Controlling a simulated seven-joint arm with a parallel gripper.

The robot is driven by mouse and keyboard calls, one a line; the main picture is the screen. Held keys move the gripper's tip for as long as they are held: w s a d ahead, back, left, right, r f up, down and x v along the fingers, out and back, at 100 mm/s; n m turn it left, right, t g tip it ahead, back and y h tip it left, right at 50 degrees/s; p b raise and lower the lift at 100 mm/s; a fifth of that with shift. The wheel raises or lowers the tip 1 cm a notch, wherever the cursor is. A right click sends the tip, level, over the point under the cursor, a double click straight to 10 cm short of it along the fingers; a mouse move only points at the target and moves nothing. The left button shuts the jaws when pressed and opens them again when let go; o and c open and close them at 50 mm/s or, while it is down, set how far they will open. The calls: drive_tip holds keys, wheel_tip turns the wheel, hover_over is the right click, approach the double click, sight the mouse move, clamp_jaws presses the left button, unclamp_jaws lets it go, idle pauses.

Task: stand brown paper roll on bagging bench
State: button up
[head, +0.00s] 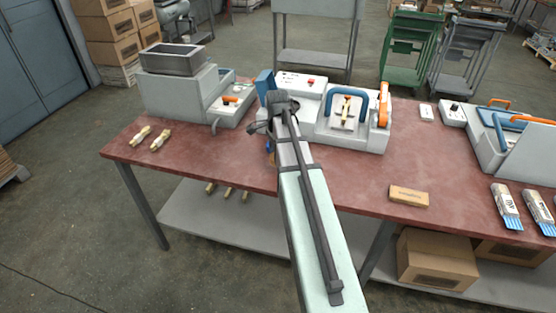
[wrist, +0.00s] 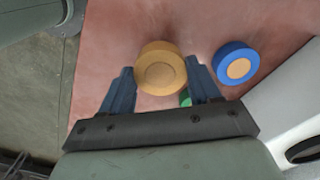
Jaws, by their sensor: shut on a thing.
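The brown paper roll (wrist: 160,68) is a tan cylinder seen end-on in the wrist view, with a paler round centre. My gripper (wrist: 160,75) has its two blue fingers on either side of it and is shut on it. The roll is over the red bench top (wrist: 113,38); I cannot tell whether it touches the top. In the head view my arm hides the roll and most of the gripper above the red-topped bench (head: 345,185).
A blue roll (wrist: 236,64) with a tan centre stands close right of the gripper. A green thing (wrist: 186,98) shows partly between the fingers. A grey machine (head: 180,95) and a white press (head: 352,130) stand at the back. A small carton (head: 408,196) lies on the right.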

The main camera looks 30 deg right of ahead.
drive_tip(key=shift+f, duration=1.6)
drive_tip(key=shift+f, duration=0.1)
drive_tip(key=o, duration=1)
drive_tip(key=shift+o, duration=0.2)
wheel_tip(320, 180, up, 12)
